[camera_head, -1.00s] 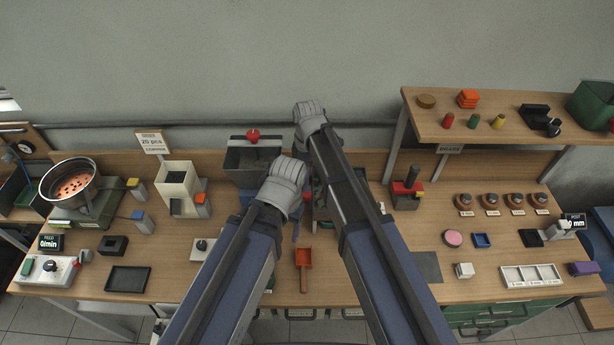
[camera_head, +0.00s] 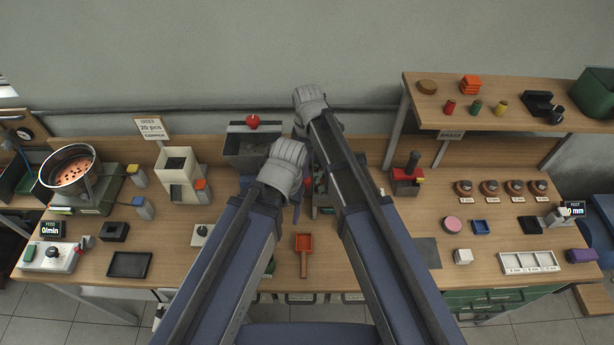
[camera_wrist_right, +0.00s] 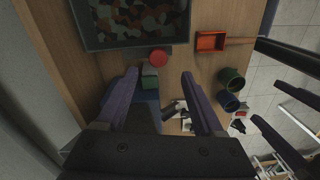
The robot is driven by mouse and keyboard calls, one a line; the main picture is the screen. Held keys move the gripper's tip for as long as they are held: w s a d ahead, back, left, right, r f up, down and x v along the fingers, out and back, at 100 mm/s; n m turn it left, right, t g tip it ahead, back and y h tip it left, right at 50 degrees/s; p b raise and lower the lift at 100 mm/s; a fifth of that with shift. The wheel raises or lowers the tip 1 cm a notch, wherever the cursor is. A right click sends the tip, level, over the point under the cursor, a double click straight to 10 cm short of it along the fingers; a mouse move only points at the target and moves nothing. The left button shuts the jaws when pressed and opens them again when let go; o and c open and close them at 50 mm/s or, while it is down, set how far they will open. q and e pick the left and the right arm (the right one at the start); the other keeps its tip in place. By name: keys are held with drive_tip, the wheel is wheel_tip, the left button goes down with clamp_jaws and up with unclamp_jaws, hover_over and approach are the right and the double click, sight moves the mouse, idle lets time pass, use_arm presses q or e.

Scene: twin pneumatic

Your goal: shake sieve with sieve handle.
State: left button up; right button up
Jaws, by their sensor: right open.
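The sieve (camera_wrist_right: 137,20) is a dark framed tray of copper-coloured and grey pieces at the top of the right wrist view. Its round red handle knob (camera_wrist_right: 158,58) sticks out from the near side. My right gripper (camera_wrist_right: 159,76) is open, its two purple fingers apart just short of the knob, with nothing held between them. In the head view my arms hide most of the sieve.
A red scoop (camera_head: 303,243) lies in front of the sieve area. A grey hopper (camera_head: 252,150) with a red knob stands behind left. Green (camera_wrist_right: 232,79) and blue (camera_wrist_right: 228,101) cups show in the right wrist view. A raised shelf (camera_head: 440,113) is at the right.

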sight(307, 180)
wheel_tip(307, 180, down, 7)
drive_tip(key=b, duration=0.6)
drive_tip(key=shift+w+f, duration=0.1)
drive_tip(key=shift+f, duration=0.05)
clamp_jaws()
idle(1.1)
